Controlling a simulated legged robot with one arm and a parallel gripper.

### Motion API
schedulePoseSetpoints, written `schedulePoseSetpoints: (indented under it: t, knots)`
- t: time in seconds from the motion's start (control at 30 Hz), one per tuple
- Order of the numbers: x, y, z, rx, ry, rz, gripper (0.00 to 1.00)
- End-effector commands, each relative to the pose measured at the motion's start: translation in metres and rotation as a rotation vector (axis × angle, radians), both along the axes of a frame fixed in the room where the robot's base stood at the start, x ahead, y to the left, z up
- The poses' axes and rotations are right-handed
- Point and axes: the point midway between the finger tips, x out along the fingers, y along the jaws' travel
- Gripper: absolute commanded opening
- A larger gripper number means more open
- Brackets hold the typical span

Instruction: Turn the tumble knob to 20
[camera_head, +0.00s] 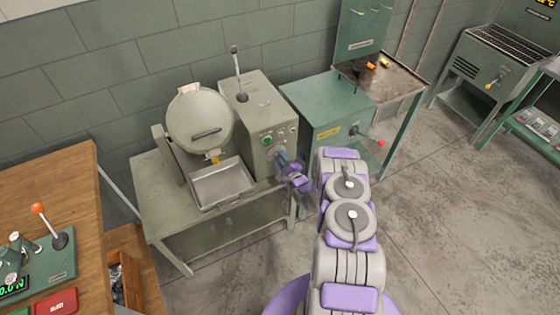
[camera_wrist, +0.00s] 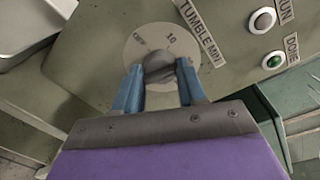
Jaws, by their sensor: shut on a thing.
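The tumble knob (camera_wrist: 159,66) is a dark round knob on a pale dial plate (camera_wrist: 136,48) in the wrist view. The plate reads "OFF" at its upper left and "10" near the top; marks to the right are hard to read. A "TUMBLE MIN" label (camera_wrist: 203,32) sits beside it. My gripper (camera_wrist: 158,88) has its blue fingers on either side of the knob and is shut on it. In the head view my gripper (camera_head: 281,160) is at the front of the green-grey control box (camera_head: 262,112), and hides the knob.
A round drum with a closed lid (camera_head: 200,118) stands left of the box, above a metal tray (camera_head: 222,184). A lever (camera_head: 237,70) rises from the box top. A teal cabinet (camera_head: 325,100) stands close at right.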

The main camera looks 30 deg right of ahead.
Motion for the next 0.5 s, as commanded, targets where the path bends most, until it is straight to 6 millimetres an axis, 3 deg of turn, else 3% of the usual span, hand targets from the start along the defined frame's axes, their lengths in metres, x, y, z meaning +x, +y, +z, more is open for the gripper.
schedulePoseSetpoints:
  t: [0.5]
  knots:
    - [-0.0004, -0.0044, -0.0019, 0.205, 0.009, -0.009, 0.10]
